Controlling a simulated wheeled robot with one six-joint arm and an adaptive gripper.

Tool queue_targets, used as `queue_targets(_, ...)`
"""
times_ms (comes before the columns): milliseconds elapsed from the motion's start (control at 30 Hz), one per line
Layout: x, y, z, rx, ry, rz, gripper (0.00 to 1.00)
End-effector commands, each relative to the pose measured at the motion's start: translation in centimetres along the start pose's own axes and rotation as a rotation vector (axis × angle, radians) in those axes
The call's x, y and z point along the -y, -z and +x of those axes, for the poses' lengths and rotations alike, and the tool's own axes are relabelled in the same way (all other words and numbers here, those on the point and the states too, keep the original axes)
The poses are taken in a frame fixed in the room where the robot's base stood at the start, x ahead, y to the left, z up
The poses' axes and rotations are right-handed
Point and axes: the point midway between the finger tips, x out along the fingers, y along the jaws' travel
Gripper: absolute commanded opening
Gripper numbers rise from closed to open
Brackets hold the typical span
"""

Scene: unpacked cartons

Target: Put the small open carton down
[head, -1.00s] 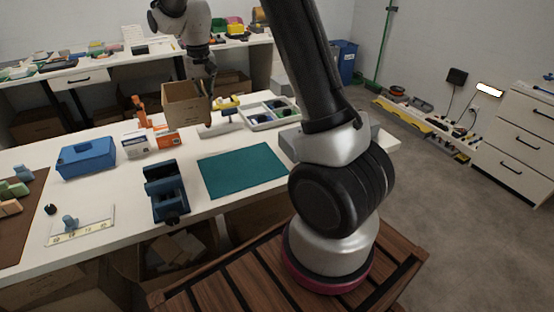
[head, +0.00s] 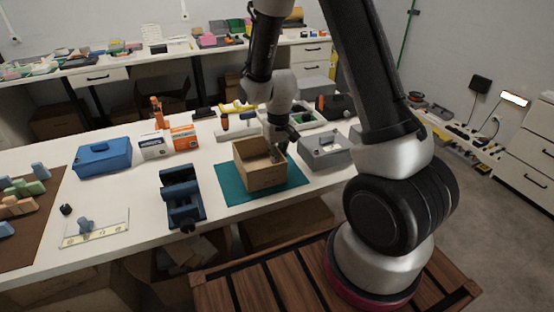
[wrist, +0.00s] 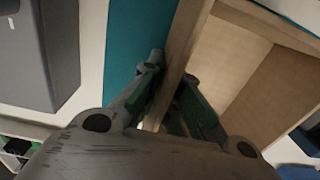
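The small open carton (head: 265,177) is brown, upright and open at the top. It is over the teal mat (head: 234,196) and looks to be on it or just above it; I cannot tell whether its base touches. My gripper (head: 287,141) is at the carton's right wall, pointing down. In the wrist view, my gripper (wrist: 170,78) has one finger outside and one inside the carton (wrist: 267,88), closed on the wall between them. The teal mat (wrist: 133,45) shows beside that wall.
A grey box (head: 325,150) stands close to the right of the mat. A blue vise-like device (head: 181,197) is to the left. A blue toolbox (head: 103,158), small boxes (head: 184,138) and a grey-white tray (head: 300,119) stand farther off. The mat's front left is bare.

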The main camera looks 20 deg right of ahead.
Motion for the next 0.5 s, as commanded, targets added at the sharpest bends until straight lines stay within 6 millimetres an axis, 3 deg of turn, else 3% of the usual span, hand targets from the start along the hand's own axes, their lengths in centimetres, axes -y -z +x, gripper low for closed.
queue_targets(367,-0.01,0.04,0.57,-0.001,0.000,0.001,0.00)
queue_targets(500,-0.01,0.05,0.57,-0.001,0.000,0.001,0.26)
